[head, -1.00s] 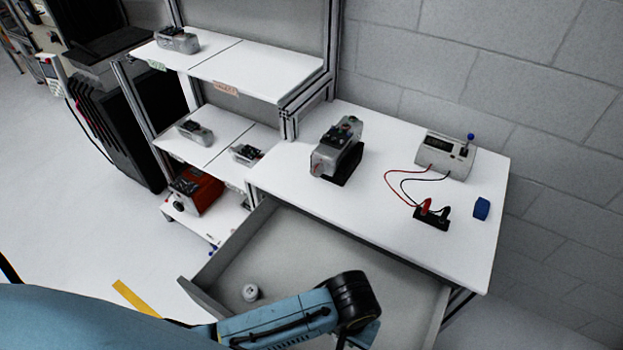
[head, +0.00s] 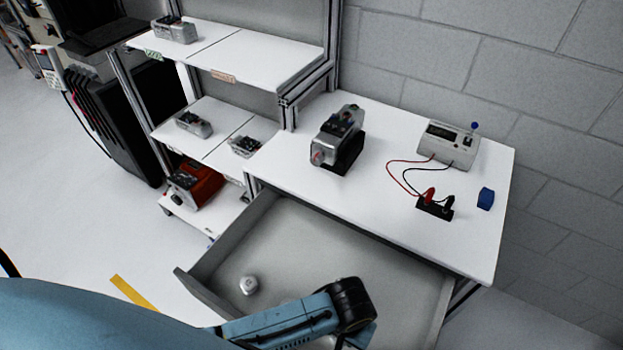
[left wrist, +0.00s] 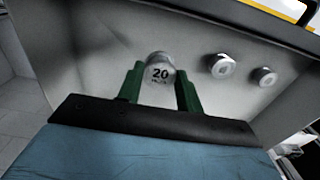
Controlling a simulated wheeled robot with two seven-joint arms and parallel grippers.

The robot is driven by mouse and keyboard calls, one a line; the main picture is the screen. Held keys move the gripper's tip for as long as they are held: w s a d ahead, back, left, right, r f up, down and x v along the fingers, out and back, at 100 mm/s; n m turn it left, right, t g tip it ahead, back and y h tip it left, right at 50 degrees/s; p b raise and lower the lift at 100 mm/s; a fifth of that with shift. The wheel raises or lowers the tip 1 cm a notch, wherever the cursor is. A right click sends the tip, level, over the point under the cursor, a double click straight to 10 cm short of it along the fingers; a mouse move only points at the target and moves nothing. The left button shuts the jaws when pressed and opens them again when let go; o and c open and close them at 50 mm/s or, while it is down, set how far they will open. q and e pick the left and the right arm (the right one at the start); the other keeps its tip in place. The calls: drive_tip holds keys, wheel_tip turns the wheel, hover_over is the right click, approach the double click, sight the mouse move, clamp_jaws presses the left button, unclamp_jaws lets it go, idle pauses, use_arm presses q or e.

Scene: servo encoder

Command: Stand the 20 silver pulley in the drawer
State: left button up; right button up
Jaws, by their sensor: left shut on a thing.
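The silver pulley marked 20 (left wrist: 159,72) is between the green fingers of my left gripper (left wrist: 160,88) in the left wrist view. Its number faces the camera. I cannot tell if it touches the drawer floor. The open grey drawer (head: 300,246) is below the bench in the head view, with my left arm over its front part; that view hides my left fingers and the held pulley. One silver pulley (head: 249,285) stands in the drawer's left part. The wrist view shows two other silver pulleys (left wrist: 222,66) (left wrist: 265,77) to the right. My right gripper is out of view.
The white bench top (head: 400,245) above the drawer holds a grey machine (head: 338,140), a meter (head: 448,146) with red and black leads, and a blue block (head: 486,199). A shelf rack (head: 262,66) stands at left. The drawer's middle looks clear.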

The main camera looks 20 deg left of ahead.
use_arm(q)
drive_tip(key=shift+f+b, duration=2.35)
drive_tip(key=shift+f, duration=2.25)
drive_tip(key=shift+f+b, duration=0.6)
drive_tip(key=shift+f, duration=0.7)
drive_tip(key=shift+s+a+f, duration=0.1)
drive_tip(key=shift+f, duration=0.2)
drive_tip(key=shift+s+a+f+b, duration=0.2)
drive_tip(key=shift+f+b, duration=0.1)
drive_tip(key=shift+f, duration=0.1)
drive_tip(key=o, duration=1)
drive_tip(key=shift+o, duration=0.2)
drive_tip(key=r+p, duration=0.1)
drive_tip(key=r, duration=0.3)
drive_tip(key=r+p, duration=0.1)
drive_tip(key=r, duration=0.4)
drive_tip(key=r+p, duration=0.1)
drive_tip(key=r, duration=0.3)
drive_tip(key=shift+w+d+r, duration=0.25)
drive_tip(key=shift+w+d, duration=0.1)
drive_tip(key=shift+w, duration=0.05)
drive_tip(key=shift+r, duration=0.65)
